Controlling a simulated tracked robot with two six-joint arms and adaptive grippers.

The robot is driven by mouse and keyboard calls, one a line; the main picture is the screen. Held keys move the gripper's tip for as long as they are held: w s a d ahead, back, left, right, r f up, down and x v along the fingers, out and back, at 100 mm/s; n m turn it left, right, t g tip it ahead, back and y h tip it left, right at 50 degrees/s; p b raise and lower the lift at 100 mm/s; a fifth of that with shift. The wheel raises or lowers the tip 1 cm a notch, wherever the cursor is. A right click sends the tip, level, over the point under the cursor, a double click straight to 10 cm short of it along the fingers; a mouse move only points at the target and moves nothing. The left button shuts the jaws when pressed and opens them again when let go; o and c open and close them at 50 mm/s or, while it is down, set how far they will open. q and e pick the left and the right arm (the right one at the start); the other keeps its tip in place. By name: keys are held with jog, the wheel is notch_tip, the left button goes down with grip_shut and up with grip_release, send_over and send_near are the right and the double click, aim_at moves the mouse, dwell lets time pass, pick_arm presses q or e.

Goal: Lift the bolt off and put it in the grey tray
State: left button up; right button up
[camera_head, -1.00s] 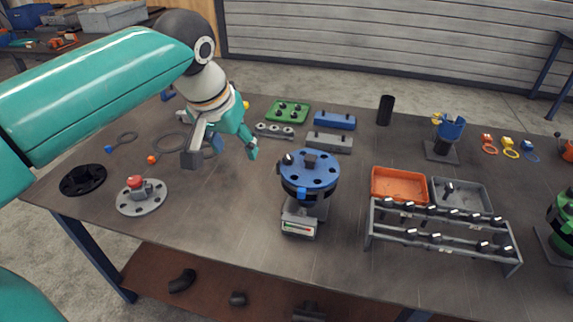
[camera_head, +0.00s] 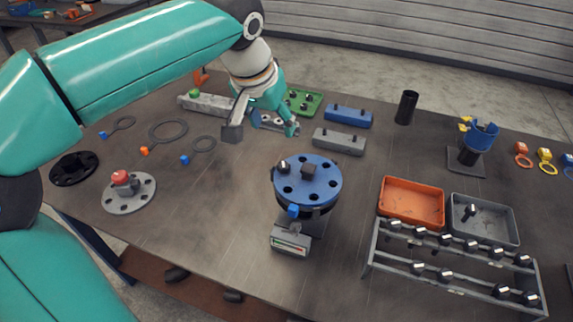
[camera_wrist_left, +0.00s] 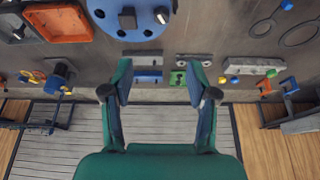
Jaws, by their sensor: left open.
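A dark bolt with a light top (camera_head: 284,167) stands at the left side of the blue flange (camera_head: 318,188) on its stand. The bolt (camera_wrist_left: 161,15) and flange (camera_wrist_left: 128,18) also show at the top of the left wrist view. The grey tray (camera_head: 511,236) is at the right, with one bolt (camera_head: 468,212) in it. My left gripper (camera_head: 262,131) is open and empty, behind and left of the flange, apart from the bolt. Its spread fingers (camera_wrist_left: 158,85) show in the left wrist view. My right gripper is not in view.
An orange tray (camera_head: 411,218) sits left of the grey tray. A rack of several bolts (camera_head: 455,285) stands in front of both. A gauge box (camera_head: 290,240) is below the flange. A red-topped part on a grey disc (camera_head: 128,204) lies left. Table between disc and flange is mostly clear.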

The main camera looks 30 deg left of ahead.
pick_arm(q)
send_over(284, 164)
jog(key=s, duration=0.2)
notch_tip(284, 164, down, 9)
jog(key=shift+f, duration=0.2)
jog(key=x, duration=0.4)
jog(key=shift+s+d+f+p, duration=0.2)
jog(key=shift+s+f+p, duration=0.1)
jog(key=shift+f, duration=0.05)
jog(key=shift+w+f, duration=0.25)
jog(key=shift+f, duration=0.2)
grip_shut()
